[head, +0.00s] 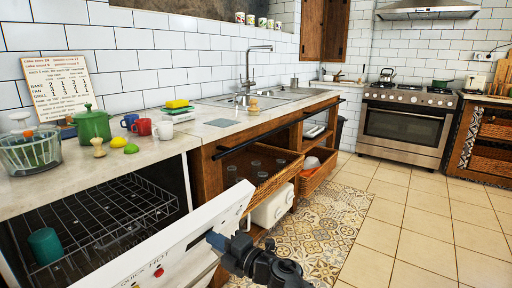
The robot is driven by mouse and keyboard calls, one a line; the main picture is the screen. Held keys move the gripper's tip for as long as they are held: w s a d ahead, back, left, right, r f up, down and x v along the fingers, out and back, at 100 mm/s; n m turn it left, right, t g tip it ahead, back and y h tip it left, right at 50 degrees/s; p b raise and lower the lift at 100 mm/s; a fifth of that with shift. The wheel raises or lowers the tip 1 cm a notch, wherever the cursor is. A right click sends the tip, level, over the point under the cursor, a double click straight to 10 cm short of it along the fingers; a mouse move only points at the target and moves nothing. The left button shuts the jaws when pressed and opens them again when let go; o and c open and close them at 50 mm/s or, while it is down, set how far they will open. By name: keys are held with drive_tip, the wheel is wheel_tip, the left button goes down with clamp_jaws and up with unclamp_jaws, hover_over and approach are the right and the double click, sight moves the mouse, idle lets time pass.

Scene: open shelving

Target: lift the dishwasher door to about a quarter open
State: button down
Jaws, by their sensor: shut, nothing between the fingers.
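The dishwasher door (168,250) is a white panel with a red button and printed lettering, at the bottom centre of the head view. It stands tilted out from the dishwasher, partly open; its lower part is out of frame. The dishwasher's dark interior shows behind it, with a wire rack (95,222) and a teal cup (45,246) inside. My gripper (214,239) is at the door's right part, its blue-grey tip against or just in front of the panel; I cannot tell whether they touch. It is shut and holds nothing.
The counter (60,185) above carries a green pot (93,126), mugs, fruit and a glass bowl (30,150). Right of the door are wooden shelves with a wicker basket (262,180). A patterned rug (315,235) and open tiled floor (410,235) lie to the right.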

drive_tip(key=p+v, duration=0.7)
drive_tip(key=v, duration=0.2)
drive_tip(key=shift+s+d+r, duration=0.2)
drive_tip(key=shift+r, duration=0.1)
idle(0.3)
drive_tip(key=s+d+r+m+t+h+p, duration=0.1)
drive_tip(key=s+d+m+t+h+p, duration=0.2)
drive_tip(key=s+m, duration=0.5)
drive_tip(key=s+d+r+m+t+h, duration=0.25)
drive_tip(key=s+d+m, duration=0.2)
drive_tip(key=s, duration=0.75)
drive_tip(key=s+d+r+m+t+h+p, duration=0.15)
drive_tip(key=s+d+m+h, duration=0.25)
drive_tip(key=s+m, duration=0.45)
drive_tip(key=s+d+r+m+g+h+p, duration=0.1)
drive_tip(key=s+d+r+m, duration=0.1)
drive_tip(key=s+d+r, duration=0.2)
drive_tip(key=s+d+r+m+g+h+p, duration=0.1)
drive_tip(key=s+d+r+m+h, duration=0.1)
drive_tip(key=s+r, duration=0.4)
drive_tip(key=s+d+r+m+h+p, duration=0.2)
drive_tip(key=s+d+r, duration=0.3)
drive_tip(key=s, duration=0.7)
drive_tip(key=shift+s+d+r+m+g, duration=0.15)
drive_tip(key=shift+s+d+m+g, duration=0.2)
drive_tip(key=shift+d+m, duration=0.55)
